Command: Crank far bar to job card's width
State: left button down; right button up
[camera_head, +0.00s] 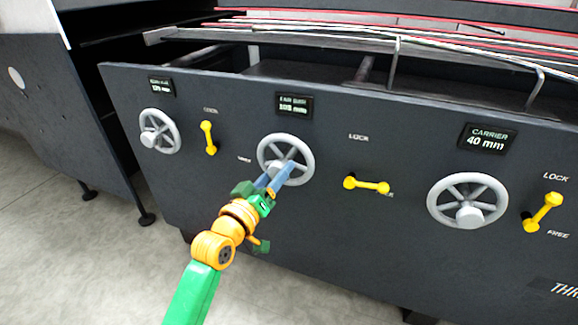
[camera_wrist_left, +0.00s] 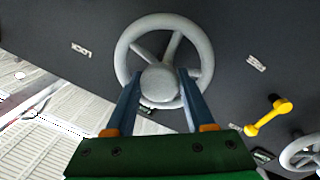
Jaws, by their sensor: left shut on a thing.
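The middle handwheel (camera_head: 304,153) is a light grey spoked wheel on the dark machine panel, under a small display (camera_head: 293,104). The display's label looks like "FAR BAR", and its mm figure is too blurred to read surely. My left gripper (camera_head: 280,177) has its blue fingers at this wheel's knob. In the left wrist view the fingers (camera_wrist_left: 160,90) stand on both sides of the round grey knob (camera_wrist_left: 160,80), shut on it. The yellow lever (camera_head: 370,185) right of this wheel lies nearly level, its right end by the lower label. No job card is visible. My right gripper is not in view.
A left handwheel (camera_head: 171,127) has its own display (camera_head: 160,86) and upright yellow lever (camera_head: 208,137). A right handwheel (camera_head: 437,202) sits under a display (camera_head: 488,138) reading "CARRIER 40 mm", with a tilted yellow lever (camera_head: 542,212) beside it. Open floor (camera_head: 110,260) lies at lower left.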

pick_arm(q)
jog(key=shift+r+n+p, duration=0.15)
jog(key=shift+n+p, duration=0.35)
jog(key=shift+n, duration=0.4)
jog(key=n+p, duration=0.1)
jog(key=n, duration=0.4)
jog(key=shift+t+p, duration=0.35)
jog(key=shift+t, duration=0.05)
jog(key=shift+n+y, duration=0.3)
jog(key=shift+n, duration=0.7)
jog(key=shift+n+t+p, duration=0.4)
jog(key=shift+n+p, duration=0.15)
jog(key=shift+n, duration=1.45)
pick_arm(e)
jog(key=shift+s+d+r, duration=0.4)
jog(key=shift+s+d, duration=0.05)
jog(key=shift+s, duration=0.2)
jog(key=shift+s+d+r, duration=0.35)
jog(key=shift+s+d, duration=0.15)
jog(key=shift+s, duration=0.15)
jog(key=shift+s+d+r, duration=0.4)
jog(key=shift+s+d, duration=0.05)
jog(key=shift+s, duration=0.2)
pick_arm(q)
jog(key=shift+n, duration=0.3)
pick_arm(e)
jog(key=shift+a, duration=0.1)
pick_arm(q)
jog(key=shift+c, duration=1.4)
grip_release()
